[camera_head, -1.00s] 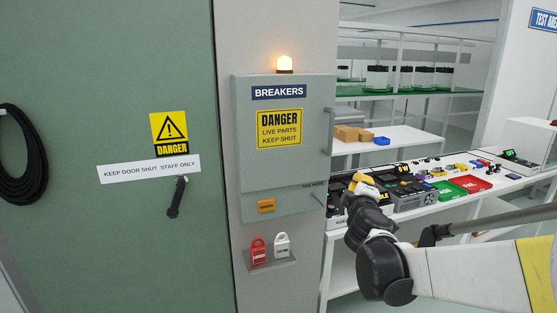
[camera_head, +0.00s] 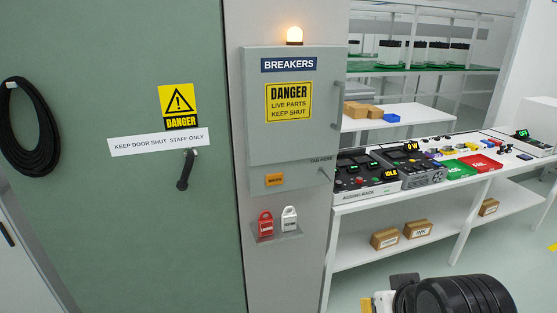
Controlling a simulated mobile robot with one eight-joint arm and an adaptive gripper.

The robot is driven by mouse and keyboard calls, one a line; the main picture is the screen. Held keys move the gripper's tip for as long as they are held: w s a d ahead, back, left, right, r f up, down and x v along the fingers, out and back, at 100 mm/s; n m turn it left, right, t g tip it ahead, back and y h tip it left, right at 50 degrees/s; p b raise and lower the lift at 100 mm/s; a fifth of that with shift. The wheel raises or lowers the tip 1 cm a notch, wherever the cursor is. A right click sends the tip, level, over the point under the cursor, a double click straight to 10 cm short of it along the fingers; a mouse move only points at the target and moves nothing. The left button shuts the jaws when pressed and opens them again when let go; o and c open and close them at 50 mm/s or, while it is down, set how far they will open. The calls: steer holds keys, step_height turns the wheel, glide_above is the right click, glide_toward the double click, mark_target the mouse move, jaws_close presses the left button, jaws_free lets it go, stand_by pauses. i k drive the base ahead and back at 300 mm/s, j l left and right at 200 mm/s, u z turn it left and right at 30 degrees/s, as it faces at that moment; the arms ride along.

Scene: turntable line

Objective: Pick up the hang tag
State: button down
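No piece is clearly legible as the hang tag. A red lock-shaped piece (camera_head: 266,224) and a white lock-shaped piece (camera_head: 289,219) stand side by side on a small grey ledge (camera_head: 285,236) below the breaker cabinet. Both have a loop at the top and a small label. A small orange plate (camera_head: 274,180) with dark lettering is on the cabinet's lower front. Small lettering that seems to read "TAG HERE" is to its upper right. Black and white parts of my arm show at the bottom right edge. My gripper is not visible.
The grey breaker cabinet (camera_head: 290,130) is shut, with a lit amber lamp (camera_head: 295,35) above. A green door (camera_head: 110,220) with a black handle (camera_head: 186,170) is at left. A bench (camera_head: 400,203) with instruments, a green tray and a red tray (camera_head: 482,163) stands at right.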

mark_target(289, 221)
steer(key=i+l+u, duration=0.25)
steer(key=i, duration=0.25)
steer(key=i+l+u, duration=0.15)
steer(key=i+u, duration=0.15)
steer(key=i, duration=0.2)
